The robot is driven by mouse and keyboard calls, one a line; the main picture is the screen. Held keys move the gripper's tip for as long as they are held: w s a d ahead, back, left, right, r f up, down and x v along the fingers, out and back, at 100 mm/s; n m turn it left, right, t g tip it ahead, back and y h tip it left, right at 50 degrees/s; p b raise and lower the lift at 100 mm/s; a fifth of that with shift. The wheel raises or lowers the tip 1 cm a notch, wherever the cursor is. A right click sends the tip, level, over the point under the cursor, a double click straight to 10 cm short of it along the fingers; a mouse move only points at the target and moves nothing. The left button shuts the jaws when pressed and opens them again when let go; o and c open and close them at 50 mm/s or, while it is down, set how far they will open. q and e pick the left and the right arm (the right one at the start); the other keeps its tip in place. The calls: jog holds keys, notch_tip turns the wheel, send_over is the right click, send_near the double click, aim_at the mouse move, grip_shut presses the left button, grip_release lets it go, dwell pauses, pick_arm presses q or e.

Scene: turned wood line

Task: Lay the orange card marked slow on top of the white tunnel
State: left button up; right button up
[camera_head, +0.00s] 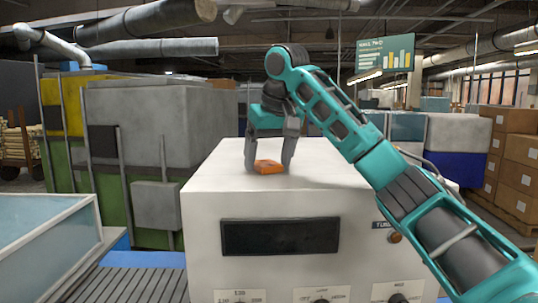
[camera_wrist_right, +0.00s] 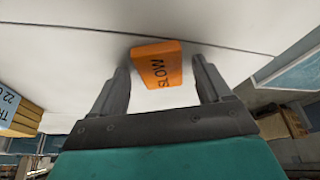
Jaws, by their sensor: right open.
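The orange card (camera_head: 268,167) lies on the flat top of the white tunnel (camera_head: 215,180), near the middle. In the right wrist view the card (camera_wrist_right: 157,63) shows the dark word SLOW on its face. My right gripper (camera_head: 268,165) is open, with its fingers pointing down on either side of the card. The wrist view also shows the white tunnel top (camera_wrist_right: 60,60) beyond the card. My left gripper is not in view.
The tunnel front has a dark window (camera_head: 280,236) and knobs below it. A roller conveyor (camera_head: 130,284) runs at the lower left beside a glass-topped box (camera_head: 40,230). Grey cabinets (camera_head: 160,110) stand behind on the left. Cardboard boxes (camera_head: 515,155) are stacked at right.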

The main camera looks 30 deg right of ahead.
jog(key=v, duration=1.2)
jog(key=shift+a+r, duration=0.1)
dwell(0.4)
